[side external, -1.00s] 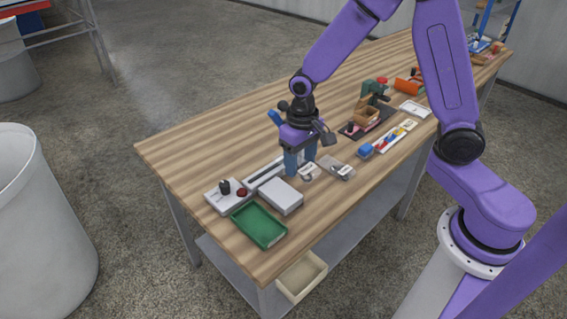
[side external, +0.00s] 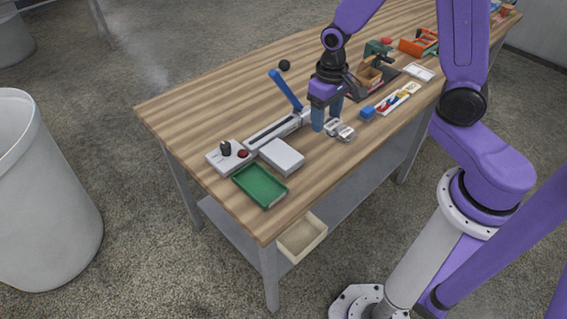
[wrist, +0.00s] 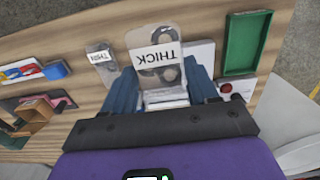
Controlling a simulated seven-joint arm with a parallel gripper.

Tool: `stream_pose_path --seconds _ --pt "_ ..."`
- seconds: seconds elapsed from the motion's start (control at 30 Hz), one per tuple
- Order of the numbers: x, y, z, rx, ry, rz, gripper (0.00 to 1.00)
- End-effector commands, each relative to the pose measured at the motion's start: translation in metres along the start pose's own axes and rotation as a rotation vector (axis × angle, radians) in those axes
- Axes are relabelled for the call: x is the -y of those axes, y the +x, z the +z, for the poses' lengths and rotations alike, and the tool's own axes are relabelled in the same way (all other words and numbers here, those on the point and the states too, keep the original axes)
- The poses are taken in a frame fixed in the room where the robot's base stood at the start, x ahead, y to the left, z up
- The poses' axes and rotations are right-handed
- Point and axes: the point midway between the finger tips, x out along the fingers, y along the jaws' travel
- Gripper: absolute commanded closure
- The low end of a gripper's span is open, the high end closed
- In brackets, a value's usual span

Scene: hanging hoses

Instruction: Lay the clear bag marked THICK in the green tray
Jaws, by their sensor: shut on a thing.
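The clear bag marked THICK (wrist: 158,58) is between the two blue fingers of my gripper (wrist: 163,84) in the wrist view, its label facing the camera and reading upside down. Dark round parts show through the clear plastic. My gripper (side external: 326,118) is shut on this bag, which also shows beside the fingers in the side view (side external: 333,125). It looks raised a little above the table, but the gap is hard to judge. The green tray (side external: 260,186) lies near the table's front-left corner, empty; it is at the right in the wrist view (wrist: 243,42).
A second, smaller labelled bag (side external: 345,134) lies close by; it also shows in the wrist view (wrist: 101,57).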

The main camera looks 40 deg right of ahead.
Motion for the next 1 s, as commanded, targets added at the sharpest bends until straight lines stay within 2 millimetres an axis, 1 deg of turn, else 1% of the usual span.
stream_pose_path --seconds 0.03,0.1,0.2,0.3,0.4,0.5,0.57,0.67,0.77,1.0 --pt "0.016 -0.003 0.007 -0.002 -0.013 -0.001 0.76" --pt "0.036 -0.005 0.018 -0.002 -0.014 -0.001 0.76" --pt "0.063 -0.009 0.036 -0.002 -0.014 -0.001 0.76" --pt "0.084 -0.011 0.053 -0.002 -0.011 -0.001 0.76" --pt "0.099 -0.013 0.067 -0.002 -0.009 -0.001 0.76" --pt "0.108 -0.014 0.077 -0.002 -0.004 -0.001 0.76" --pt "0.111 -0.014 0.080 -0.001 -0.003 0.000 0.76" --pt "0.116 -0.011 0.077 0.000 0.000 0.000 0.76" --pt "0.120 -0.005 0.067 0.002 0.002 0.002 0.76" --pt "0.138 0.013 0.030 0.000 0.002 0.001 0.76"
